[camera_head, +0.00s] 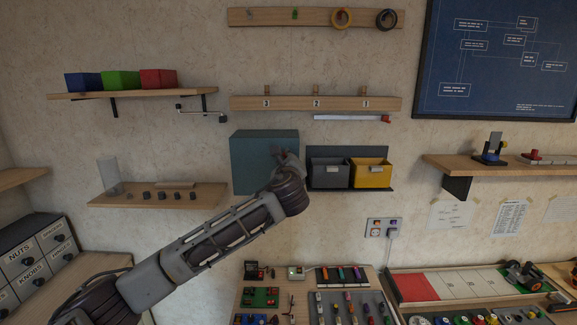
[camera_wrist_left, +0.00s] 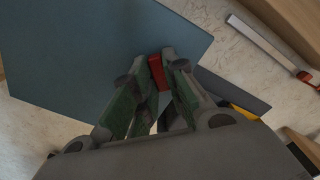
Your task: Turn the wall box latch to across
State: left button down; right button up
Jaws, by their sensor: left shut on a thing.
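The wall box (camera_head: 252,160) is a blue-grey box on the wall, with its flat front shut as far as I can see. It also fills the upper left of the left wrist view (camera_wrist_left: 90,50). The red latch (camera_wrist_left: 156,72) shows at the box's right edge, between my left fingertips. My left gripper (camera_wrist_left: 158,78) is shut on the latch. In the head view my left gripper (camera_head: 287,160) is at the box's right side, and my wrist hides the latch there. The latch's exact angle is hard to tell. My right gripper is not in view.
Right beside the box hang a grey bin (camera_head: 328,173) and a yellow bin (camera_head: 371,174) on a dark rack. A peg rail (camera_head: 300,103) is above. A small shelf (camera_head: 150,196) with a glass is at left. Benches with parts stand below.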

pick_arm(q)
jog(key=n+b, duration=0.3)
jog(key=n, duration=0.6)
jog(key=shift+f, duration=0.15)
dwell(0.5)
jog(key=c, duration=1.4)
grip_release()
jog(key=shift+c, duration=0.2)
jog(key=s, duration=1.2)
